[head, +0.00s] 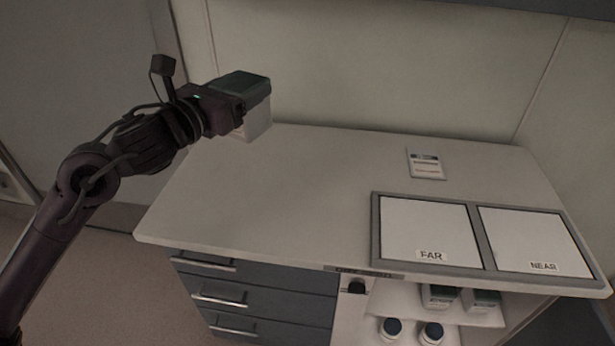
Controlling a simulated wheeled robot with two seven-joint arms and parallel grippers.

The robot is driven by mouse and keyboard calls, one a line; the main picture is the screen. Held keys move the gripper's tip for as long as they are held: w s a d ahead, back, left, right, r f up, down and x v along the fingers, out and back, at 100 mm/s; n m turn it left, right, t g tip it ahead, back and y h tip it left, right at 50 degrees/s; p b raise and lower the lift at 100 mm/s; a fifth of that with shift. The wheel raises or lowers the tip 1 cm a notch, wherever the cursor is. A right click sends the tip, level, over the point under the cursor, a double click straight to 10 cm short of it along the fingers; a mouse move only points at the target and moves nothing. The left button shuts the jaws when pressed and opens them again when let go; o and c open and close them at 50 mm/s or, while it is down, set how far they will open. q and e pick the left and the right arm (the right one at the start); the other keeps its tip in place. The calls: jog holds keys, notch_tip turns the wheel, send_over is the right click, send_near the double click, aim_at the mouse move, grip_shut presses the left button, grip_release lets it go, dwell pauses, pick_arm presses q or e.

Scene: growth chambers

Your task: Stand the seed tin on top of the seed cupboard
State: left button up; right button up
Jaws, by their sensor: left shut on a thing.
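The seed tin (258,122), a pale box with a dark green lid, is at the upper left of the head view. My left gripper (238,106) is shut on it from the left, and the tin looks upright. The tin overlaps the back left part of a wide, pale worktop (270,185); I cannot tell whether its base touches that surface. The worktop covers a unit with grey drawers and an open shelf bay, seemingly the seed cupboard (265,290). The label on its front edge is too small to read surely. My right gripper is out of view.
A grey frame with two white panels, FAR (425,225) and NEAR (530,235), lies on the right of the worktop. A small card (426,165) lies behind it. Similar green-lidded boxes (438,297) and blue-capped jars (392,328) stand below. The worktop's left and middle are clear.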

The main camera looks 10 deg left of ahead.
pick_arm(q)
notch_tip(320, 180, down, 20)
jog(key=shift+r, duration=0.1)
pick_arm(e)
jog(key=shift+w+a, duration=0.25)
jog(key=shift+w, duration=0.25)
pick_arm(q)
jog(key=shift+f, duration=0.25)
jog(key=o, duration=1.2)
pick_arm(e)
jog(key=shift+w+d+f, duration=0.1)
